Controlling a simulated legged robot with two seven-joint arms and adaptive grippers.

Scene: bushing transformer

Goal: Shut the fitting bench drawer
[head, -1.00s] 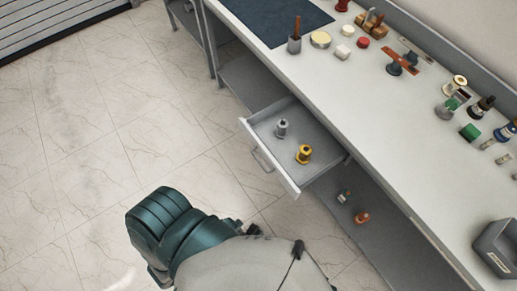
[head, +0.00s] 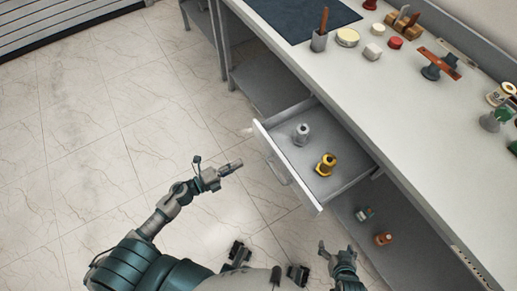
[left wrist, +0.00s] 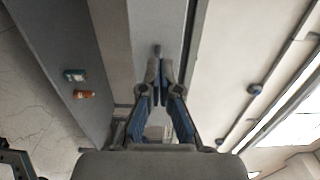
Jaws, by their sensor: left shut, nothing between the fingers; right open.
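The fitting bench drawer (head: 345,178) stands pulled out from under the bench top, its white front and handle (head: 278,172) facing the floor side. A grey metal fitting (head: 301,135) and a yellow fitting (head: 325,165) stand inside it. My left gripper (head: 238,164) is shut and empty, left of the drawer front and apart from it in the head view. Its closed fingers (left wrist: 160,72) also show in the left wrist view, before grey panels; contact cannot be told there. My right gripper (head: 336,250) is open and empty, below the drawer's near corner.
The lower shelf (head: 350,200) holds a teal part (head: 364,213) and an orange part (head: 383,238). The tiled floor left of the drawer is clear.

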